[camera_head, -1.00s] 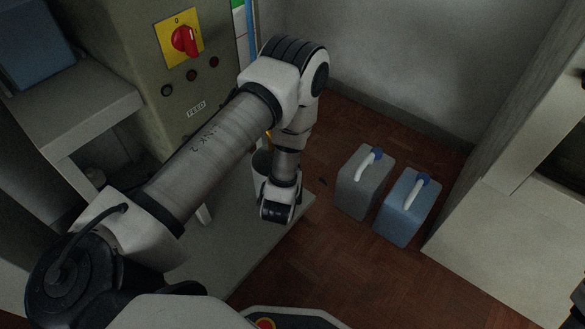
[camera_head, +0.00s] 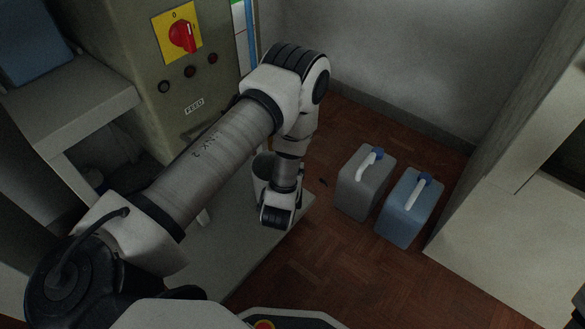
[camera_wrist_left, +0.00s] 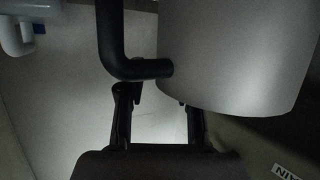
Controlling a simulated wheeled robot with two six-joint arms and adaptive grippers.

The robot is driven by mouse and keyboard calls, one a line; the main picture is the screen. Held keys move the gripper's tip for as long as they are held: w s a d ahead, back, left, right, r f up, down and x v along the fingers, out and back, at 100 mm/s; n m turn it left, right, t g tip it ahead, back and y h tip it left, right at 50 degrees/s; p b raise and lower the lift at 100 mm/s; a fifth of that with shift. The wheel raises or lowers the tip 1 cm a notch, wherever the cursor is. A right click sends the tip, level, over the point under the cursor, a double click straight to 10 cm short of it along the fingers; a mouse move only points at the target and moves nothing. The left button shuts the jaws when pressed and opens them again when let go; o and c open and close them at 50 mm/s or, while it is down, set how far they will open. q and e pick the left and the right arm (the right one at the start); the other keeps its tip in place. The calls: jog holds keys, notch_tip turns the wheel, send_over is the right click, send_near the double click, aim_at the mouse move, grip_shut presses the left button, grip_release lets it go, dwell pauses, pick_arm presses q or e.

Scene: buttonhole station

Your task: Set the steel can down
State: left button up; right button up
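The steel can (camera_wrist_left: 230,50) is a plain grey cylinder with a black handle (camera_wrist_left: 112,45); it fills the upper right of the left wrist view. In the head view the can (camera_head: 262,167) shows partly behind my left wrist, apparently upright over the low grey bench (camera_head: 232,245). My left gripper (camera_wrist_left: 160,103) has its two fingers spread apart, one near the lower bend of the handle and one just below the can. No clear grip on the handle shows. The can's base contact is hidden in the head view.
A machine panel with a red switch (camera_head: 183,36) stands behind my left arm. A grey jerrycan (camera_head: 362,190) and a blue jerrycan (camera_head: 407,215) stand on the wooden floor right of the bench. A pale cabinet (camera_head: 510,235) is at right.

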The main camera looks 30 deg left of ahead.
pick_arm(q)
jog(key=p+v, duration=0.5)
jog(key=v, duration=0.6)
jog(key=s+d+f+m+g+h, duration=0.2)
jog(key=s+g, duration=0.4)
jog(key=s, duration=0.3)
jog(key=s+d+f+m+g+h, duration=0.2)
jog(key=s+g, duration=0.4)
jog(key=s, duration=0.4)
notch_tip(320, 180, down, 2)
jog(key=shift+d+m+h, duration=0.15)
jog(key=shift+m+h, duration=0.15)
jog(key=shift+h, duration=0.5)
